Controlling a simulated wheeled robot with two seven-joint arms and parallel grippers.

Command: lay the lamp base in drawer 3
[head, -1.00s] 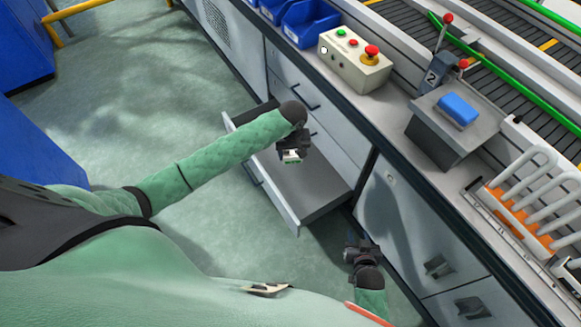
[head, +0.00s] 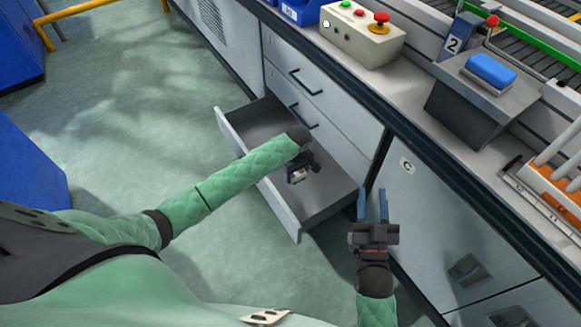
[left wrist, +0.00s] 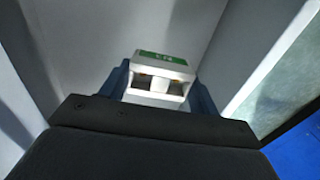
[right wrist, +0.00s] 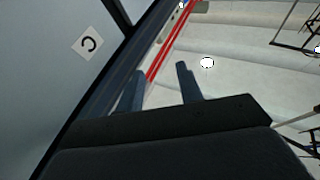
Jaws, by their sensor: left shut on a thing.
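The lamp base, a small white block with a green label, is held between the fingers of my left gripper (left wrist: 160,92). It shows clearly in the left wrist view (left wrist: 156,88) and as a small pale piece in the head view (head: 298,175). My left gripper (head: 299,174) is shut on it, over the open drawer (head: 318,197). This drawer is the lowest of three in its stack; I see no number on it. I cannot tell whether the lamp base touches the drawer floor. My right gripper (head: 372,204) is open and empty, to the right of the drawer.
Two closed drawers with dark handles (head: 306,84) sit above the open one. A cabinet door marked C (head: 407,167) is to the right. The worktop holds a button box (head: 362,35) and a stand with a blue block (head: 490,70). The drawer floor looks empty.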

